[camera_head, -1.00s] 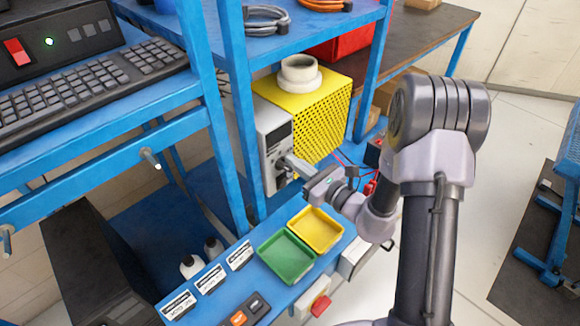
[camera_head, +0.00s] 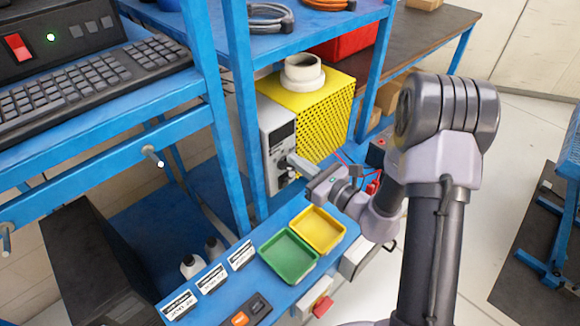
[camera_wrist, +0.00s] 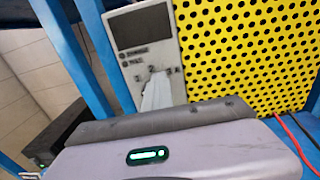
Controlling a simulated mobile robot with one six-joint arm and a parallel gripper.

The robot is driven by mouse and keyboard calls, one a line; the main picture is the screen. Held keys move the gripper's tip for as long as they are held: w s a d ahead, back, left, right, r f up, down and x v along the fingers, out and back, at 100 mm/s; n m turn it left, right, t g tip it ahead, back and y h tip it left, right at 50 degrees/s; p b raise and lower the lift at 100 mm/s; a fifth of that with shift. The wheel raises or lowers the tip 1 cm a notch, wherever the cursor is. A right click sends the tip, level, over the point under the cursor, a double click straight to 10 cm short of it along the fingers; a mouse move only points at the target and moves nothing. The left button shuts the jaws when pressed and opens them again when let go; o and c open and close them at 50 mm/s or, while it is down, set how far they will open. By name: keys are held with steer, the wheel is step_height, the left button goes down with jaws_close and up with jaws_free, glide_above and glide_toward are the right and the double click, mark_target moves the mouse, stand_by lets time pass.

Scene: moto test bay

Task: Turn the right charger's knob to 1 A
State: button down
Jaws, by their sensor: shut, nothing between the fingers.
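A charger with a pale grey front panel (camera_head: 275,133) and a perforated yellow casing (camera_head: 322,120) stands on the blue bench in the head view. The wrist view shows the same panel (camera_wrist: 148,48) up close, with a dark display, small lettering and scale marks that seem to include 2 and 3 A. My gripper (camera_head: 291,161) is in front of the lower half of the panel. Its pale fingers (camera_wrist: 163,92) are shut and cover the place below the scale marks. The knob is hidden behind them, so its setting and any contact cannot be told.
A green tray (camera_head: 289,279) and a yellow tray (camera_head: 338,240) lie on the bench below my gripper. Blue shelf posts (camera_head: 240,120) stand close left of the charger. Red wires (camera_wrist: 296,143) run at its right. A white ring-shaped object (camera_head: 303,73) sits on top.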

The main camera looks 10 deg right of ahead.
steer(key=b+v, duration=0.2)
steer(key=v, duration=0.5)
steer(key=shift+f, duration=0.15)
steer(key=s+a+r+n+g+y, duration=0.4)
steer(key=s+a+r+n+g, duration=0.1)
steer(key=a+n, duration=0.25)
steer(key=s+a+r+n+g+h, duration=0.1)
steer(key=s+a+n+g+h, duration=0.15)
steer(key=s+n+g, duration=0.35)
steer(key=s+a+r+n+g+h, duration=0.1)
steer(key=s+a+n+g, duration=0.1)
steer(key=s+a+n, duration=0.35)
steer(key=s+d+r+n+t+h, duration=0.2)
steer(key=d+h, duration=0.2)
steer(key=d, duration=0.1)
steer(key=s+d+r+n+t+h, duration=0.2)
steer(key=s+d+n+h, duration=0.1)
steer(key=d+h, duration=0.2)
steer(key=shift+s+d, duration=0.25)
steer(key=shift+d, duration=0.45)
